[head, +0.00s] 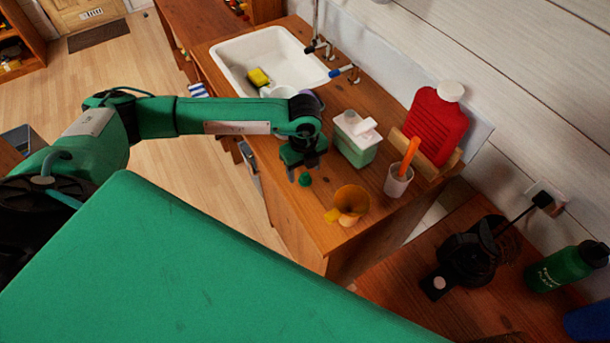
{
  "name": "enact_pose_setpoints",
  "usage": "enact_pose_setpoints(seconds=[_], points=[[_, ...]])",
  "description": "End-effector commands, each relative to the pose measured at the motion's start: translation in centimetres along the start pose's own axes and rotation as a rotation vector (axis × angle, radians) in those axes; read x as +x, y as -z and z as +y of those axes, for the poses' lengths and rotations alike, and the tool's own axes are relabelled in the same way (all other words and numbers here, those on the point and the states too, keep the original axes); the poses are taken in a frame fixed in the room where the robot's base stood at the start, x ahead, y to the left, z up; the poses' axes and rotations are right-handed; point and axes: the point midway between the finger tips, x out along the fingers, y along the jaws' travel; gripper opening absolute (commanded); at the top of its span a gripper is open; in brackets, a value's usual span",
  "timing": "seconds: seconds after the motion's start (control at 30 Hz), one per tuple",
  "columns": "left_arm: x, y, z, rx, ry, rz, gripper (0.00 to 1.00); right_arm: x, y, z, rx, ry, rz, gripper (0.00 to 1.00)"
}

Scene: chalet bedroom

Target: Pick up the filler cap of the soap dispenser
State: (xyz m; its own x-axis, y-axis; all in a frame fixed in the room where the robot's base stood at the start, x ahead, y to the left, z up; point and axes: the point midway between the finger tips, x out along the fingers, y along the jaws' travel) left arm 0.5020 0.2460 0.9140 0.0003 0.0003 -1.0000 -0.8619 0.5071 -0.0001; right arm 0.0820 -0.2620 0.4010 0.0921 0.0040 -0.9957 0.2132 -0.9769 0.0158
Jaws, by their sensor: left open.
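The soap dispenser (355,140) is a pale green box with a white top, standing on the wooden counter behind and right of my left gripper. A small dark green knobbed piece (305,180), which looks like the filler cap, lies on the counter near the front edge. My left gripper (305,168) points down just above or behind this piece, with its jaws open and empty. I cannot tell the exact gap between them. My right gripper is out of view.
An orange funnel (350,204) stands close to the right of the green piece. A white cup (398,181) holds an orange-handled tool. The white sink (222,62) is behind, with a yellow sponge (259,77).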

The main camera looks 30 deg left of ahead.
Motion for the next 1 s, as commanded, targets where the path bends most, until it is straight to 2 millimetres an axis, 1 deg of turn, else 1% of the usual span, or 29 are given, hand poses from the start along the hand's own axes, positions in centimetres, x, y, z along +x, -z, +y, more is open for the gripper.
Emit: enact_pose_setpoints(seconds=[0.03,0.1,0.2,0.3,0.47,0.5,0.57,0.6,0.73,1.0], points=[[0.3,0.1,-0.2,0.0,-0.003,0.001,0.6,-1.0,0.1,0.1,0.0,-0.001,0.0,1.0],[1.6,0.1,-0.2,0.0,-0.003,0.001,0.6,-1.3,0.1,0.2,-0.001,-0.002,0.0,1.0],[2.7,0.0,-0.3,-0.001,-0.002,0.001,0.6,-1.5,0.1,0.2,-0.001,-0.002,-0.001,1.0],[3.2,0.0,-0.2,-0.001,-0.001,0.0,0.6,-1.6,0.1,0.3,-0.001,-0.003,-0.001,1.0],[3.3,0.0,-0.2,-0.001,0.0,0.0,0.6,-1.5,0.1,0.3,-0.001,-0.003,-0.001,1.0],[3.3,0.0,-0.2,-0.001,0.0,0.0,0.58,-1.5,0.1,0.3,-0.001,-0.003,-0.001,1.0],[3.3,0.0,-0.2,-0.001,0.0,0.0,0.46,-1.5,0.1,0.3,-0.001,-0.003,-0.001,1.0],[3.3,0.0,-0.2,-0.001,0.0,0.0,0.39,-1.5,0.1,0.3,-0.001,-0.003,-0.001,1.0],[3.3,0.0,-0.2,-0.001,0.0,0.0,0.13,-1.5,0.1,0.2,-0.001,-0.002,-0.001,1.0],[3.2,0.0,-0.3,-0.001,0.0,0.0,0.12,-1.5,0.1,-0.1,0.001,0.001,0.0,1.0]])
